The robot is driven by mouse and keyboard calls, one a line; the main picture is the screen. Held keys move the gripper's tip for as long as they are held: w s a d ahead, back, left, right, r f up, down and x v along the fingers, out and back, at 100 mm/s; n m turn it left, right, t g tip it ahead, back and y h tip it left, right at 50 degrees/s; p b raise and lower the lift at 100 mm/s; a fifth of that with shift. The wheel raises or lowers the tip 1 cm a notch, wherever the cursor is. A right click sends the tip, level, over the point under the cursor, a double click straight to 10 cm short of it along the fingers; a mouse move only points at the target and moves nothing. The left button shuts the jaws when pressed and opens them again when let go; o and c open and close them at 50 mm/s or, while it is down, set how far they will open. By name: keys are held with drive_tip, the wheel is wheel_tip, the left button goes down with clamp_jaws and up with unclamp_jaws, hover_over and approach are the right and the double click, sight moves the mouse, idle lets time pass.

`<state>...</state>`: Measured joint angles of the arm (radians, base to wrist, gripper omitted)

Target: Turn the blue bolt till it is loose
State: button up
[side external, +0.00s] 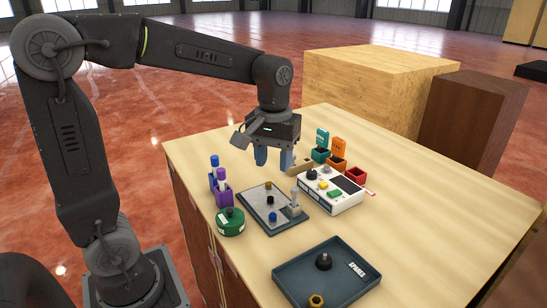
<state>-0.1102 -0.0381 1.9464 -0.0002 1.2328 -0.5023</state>
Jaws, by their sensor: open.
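The blue bolt (273,216) shows as a small blue head on the near part of a grey plate (256,204) with a dark base. A dark bolt and a yellowish bolt (268,185) sit behind it on the same plate. The blue bolt is too small to tell how far in it sits. My gripper (274,162) points down with its blue-tipped fingers apart and nothing seen between them. It hangs above the table beyond the plate, apart from the blue bolt.
A metal post (294,204) stands at the plate's right edge, beside a white button box (330,191). A green round container (230,222) and purple holder (220,194) stand left. Small coloured bins stand behind. A dark spares tray (295,273) lies in front; the table's right is clear.

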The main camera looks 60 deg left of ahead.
sight(273, 215)
idle(0.3)
drive_tip(key=f+m, duration=0.6)
drive_tip(key=f, duration=0.1)
drive_tip(key=f+m, duration=0.6)
drive_tip(key=f, duration=0.1)
drive_tip(key=shift+s+d, duration=0.15)
drive_tip(key=shift+s, duration=0.05)
drive_tip(key=shift+c, duration=0.2)
drive_tip(key=shift+r, duration=0.1)
clamp_jaws()
